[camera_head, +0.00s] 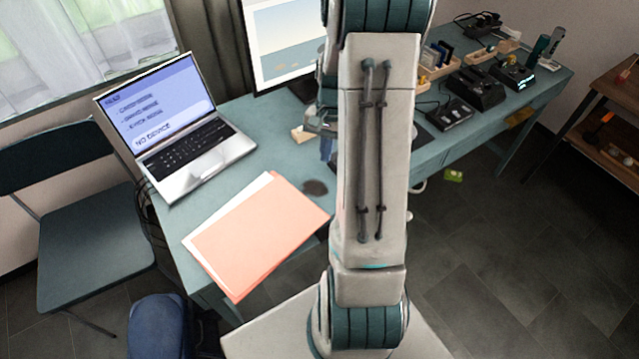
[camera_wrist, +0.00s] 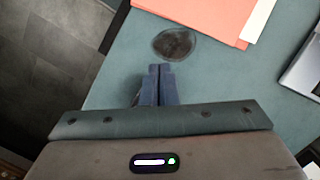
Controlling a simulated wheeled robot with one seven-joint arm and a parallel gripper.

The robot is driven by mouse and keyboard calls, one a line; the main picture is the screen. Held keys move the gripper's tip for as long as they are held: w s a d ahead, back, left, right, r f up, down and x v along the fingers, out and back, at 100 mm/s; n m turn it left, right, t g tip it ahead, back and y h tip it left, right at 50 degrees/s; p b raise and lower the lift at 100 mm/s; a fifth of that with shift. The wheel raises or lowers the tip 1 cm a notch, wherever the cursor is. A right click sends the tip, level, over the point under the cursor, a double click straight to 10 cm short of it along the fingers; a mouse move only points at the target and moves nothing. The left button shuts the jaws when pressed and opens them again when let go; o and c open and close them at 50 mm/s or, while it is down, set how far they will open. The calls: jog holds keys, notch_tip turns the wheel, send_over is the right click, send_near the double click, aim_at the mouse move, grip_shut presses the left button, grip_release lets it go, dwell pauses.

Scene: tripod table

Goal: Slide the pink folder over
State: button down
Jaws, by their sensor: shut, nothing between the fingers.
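The pink folder (camera_head: 258,235) lies flat on the teal table (camera_head: 180,222), near its front-left corner, and reaches the front edge. In the wrist view, part of the folder (camera_wrist: 200,14) shows at the top, cut off by the frame. My gripper (camera_wrist: 160,68) has its two blue fingers together, with nothing between them. It is over bare table, apart from the folder, with a dark round patch (camera_wrist: 174,43) between them. In the head view, my gripper (camera_head: 327,150) is partly hidden by my arm.
An open laptop (camera_head: 180,130) stands behind the folder to the left. A monitor (camera_head: 283,42) stands at the back. A small light-coloured item (camera_head: 302,134) lies close to my gripper. Black devices (camera_head: 475,88) fill the table's right part. A chair (camera_head: 75,200) stands at left.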

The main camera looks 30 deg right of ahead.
aim_at(320, 205)
jog(key=shift+m, duration=0.4)
jog(key=x, duration=0.4)
jog(key=d+p+x, duration=0.1)
jog(key=x, duration=0.6)
jog(key=shift+s+d+f, duration=0.1)
jog(key=shift+d+f, duration=0.1)
jog(key=shift+f, duration=0.2)
jog(key=shift+s+a+r+p, duration=0.25)
jog(key=shift+s+a+p, duration=0.55)
jog(key=shift+a, duration=0.25)
jog(key=shift+s+a+f, duration=0.1)
jog(key=shift+s+a, duration=0.2)
jog(key=shift+a, duration=0.2)
jog(key=shift+s, duration=0.1)
